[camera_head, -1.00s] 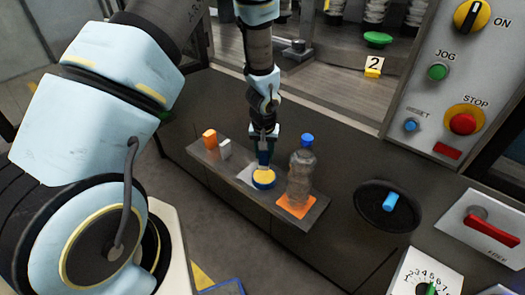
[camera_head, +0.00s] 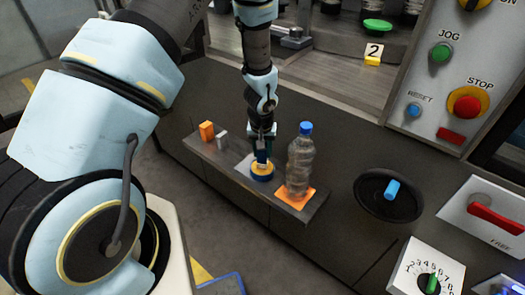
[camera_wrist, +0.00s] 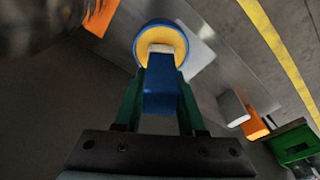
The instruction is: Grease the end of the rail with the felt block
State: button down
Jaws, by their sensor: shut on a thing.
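My gripper (camera_head: 263,150) points down over the small shelf on the machine's front. It is shut on the felt block, which has a blue body (camera_wrist: 160,92) and a pale end (camera_wrist: 160,48). The block's pale end is at the open mouth of a round blue tin (camera_head: 262,174) with yellow grease inside. In the wrist view the tin (camera_wrist: 161,27) is straight ahead of the block. I cannot tell for sure whether the felt touches the grease. I cannot pick out the rail's end.
A clear bottle (camera_head: 301,165) with a blue cap stands close right of the tin, on an orange mat (camera_head: 286,201). An orange block (camera_head: 207,130) and a grey block (camera_head: 222,140) are on the shelf's left. A black handwheel (camera_head: 376,203) is further right.

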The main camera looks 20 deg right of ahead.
jog(key=shift+f+b, duration=0.6)
dwell(1.6)
jog(key=shift+r, duration=0.1)
jog(key=shift+r+p, duration=2.3)
jog(key=shift+r, duration=1.2)
